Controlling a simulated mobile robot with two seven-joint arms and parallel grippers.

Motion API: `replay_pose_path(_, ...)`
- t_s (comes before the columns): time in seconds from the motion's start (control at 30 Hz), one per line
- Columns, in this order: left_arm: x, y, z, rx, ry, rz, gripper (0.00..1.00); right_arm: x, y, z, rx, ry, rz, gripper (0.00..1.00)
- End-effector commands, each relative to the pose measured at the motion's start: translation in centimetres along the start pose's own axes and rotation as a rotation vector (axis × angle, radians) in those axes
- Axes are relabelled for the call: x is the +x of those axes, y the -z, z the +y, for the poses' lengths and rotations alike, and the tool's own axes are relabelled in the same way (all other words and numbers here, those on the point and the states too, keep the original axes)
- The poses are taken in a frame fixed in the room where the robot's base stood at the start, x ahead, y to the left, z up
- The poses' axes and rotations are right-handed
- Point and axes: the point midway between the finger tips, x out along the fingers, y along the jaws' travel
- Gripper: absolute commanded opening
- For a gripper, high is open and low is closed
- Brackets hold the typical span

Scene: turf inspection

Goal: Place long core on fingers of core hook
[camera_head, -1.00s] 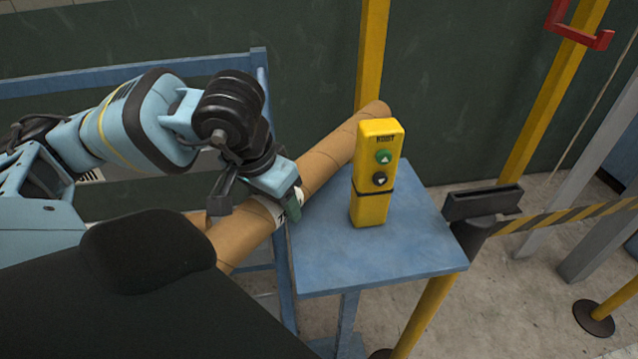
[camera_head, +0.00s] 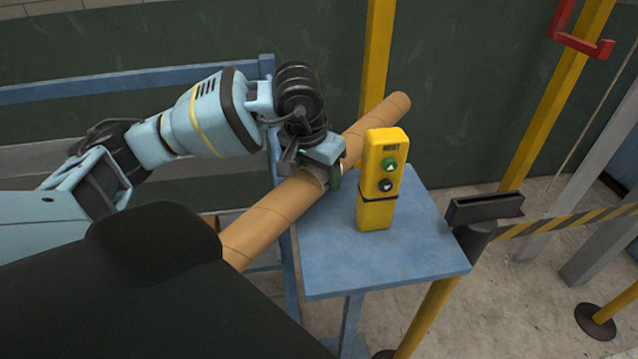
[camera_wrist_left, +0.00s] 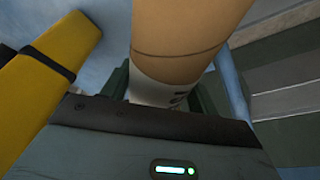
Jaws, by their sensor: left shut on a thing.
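The long core (camera_head: 270,220) is a brown cardboard tube with a pale printed band. It lies slanted in the head view, its far end up and right, its near end hidden behind a dark shape. My left gripper (camera_head: 328,178) is shut around the tube at the band. In the left wrist view the tube (camera_wrist_left: 185,45) runs up between the green fingers (camera_wrist_left: 165,88). A red bracket (camera_head: 580,35) on a yellow post at top right may be the core hook; its upper part is cut off. My right gripper is not in view.
A yellow hoist pendant (camera_head: 380,185) stands on a small blue table (camera_head: 385,260), close beside the tube. A yellow post (camera_head: 378,60) rises behind the tube's far end. A striped barrier (camera_head: 565,215) and a black post head (camera_head: 485,208) are at right.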

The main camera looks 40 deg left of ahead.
Motion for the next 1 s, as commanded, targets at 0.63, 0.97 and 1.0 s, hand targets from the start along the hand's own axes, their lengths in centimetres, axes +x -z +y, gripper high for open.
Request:
replay_pose_path(0.63,3.4,-0.6,0.0,-0.001,-0.001,0.006,0.11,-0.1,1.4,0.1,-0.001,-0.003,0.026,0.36)
replay_pose_path(0.97,3.7,-0.8,0.0,0.0,0.0,0.002,0.81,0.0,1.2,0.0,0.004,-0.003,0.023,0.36)
replay_pose_path(1.0,3.7,-0.8,0.0,0.0,0.0,0.002,0.81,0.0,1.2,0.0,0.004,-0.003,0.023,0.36)
